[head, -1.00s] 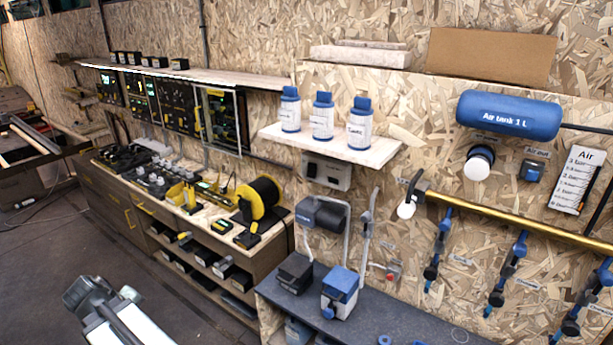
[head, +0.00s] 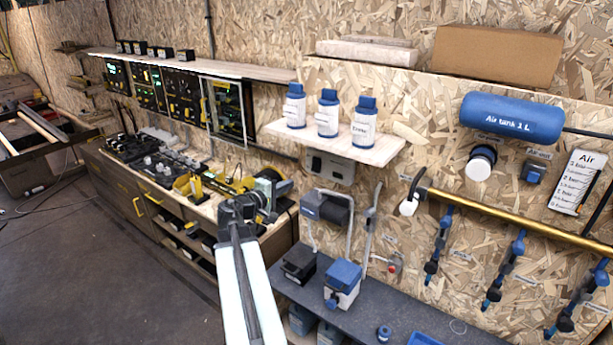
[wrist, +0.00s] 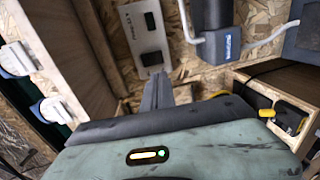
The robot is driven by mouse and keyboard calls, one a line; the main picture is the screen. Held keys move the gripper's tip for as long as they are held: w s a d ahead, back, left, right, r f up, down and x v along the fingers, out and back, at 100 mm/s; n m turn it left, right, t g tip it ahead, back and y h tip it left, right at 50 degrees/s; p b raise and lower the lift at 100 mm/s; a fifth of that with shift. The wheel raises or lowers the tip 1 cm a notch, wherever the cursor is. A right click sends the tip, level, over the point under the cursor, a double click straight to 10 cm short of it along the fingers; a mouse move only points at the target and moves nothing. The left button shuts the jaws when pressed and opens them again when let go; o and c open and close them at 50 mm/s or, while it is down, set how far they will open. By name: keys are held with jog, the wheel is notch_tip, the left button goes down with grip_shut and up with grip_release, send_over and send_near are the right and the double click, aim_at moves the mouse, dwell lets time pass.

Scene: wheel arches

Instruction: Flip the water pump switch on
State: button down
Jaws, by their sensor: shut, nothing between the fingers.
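A grey switch plate (head: 330,168) is fixed to the chipboard wall under the bottle shelf. In the wrist view the plate (wrist: 132,32) carries two dark parts and small lettering I cannot read with certainty. Which way any switch is set is too small to tell. A blue and black pump-like unit (head: 328,208) with grey pipes is mounted below the plate. My gripper (head: 277,181) is left of the plate, in front of the workbench. In the wrist view my gripper (wrist: 158,78) is shut and empty, its tips appearing close to the plate's lower end; contact cannot be told.
A white shelf (head: 375,152) with three blue-capped bottles juts out above the plate. Bent pipes (head: 369,230) rise right of the pump unit. A dark counter (head: 395,315) holds black and blue boxes below. Open floor lies at left.

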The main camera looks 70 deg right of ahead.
aim_at(315, 171)
jog(key=b+x, duration=0.1)
jog(key=x, duration=1.2)
jog(key=shift+d+b, duration=0.4)
jog(key=shift+s+d+f, duration=0.1)
jog(key=shift+d+f, duration=0.1)
jog(key=shift+d, duration=0.05)
jog(key=shift+r, duration=0.1)
jog(key=w+a+f+b, duration=0.1)
jog(key=a, duration=0.5)
jog(key=w+a+f+b, duration=0.1)
jog(key=w+a, duration=0.1)
jog(key=a, duration=0.5)
jog(key=shift+w+a, duration=0.25)
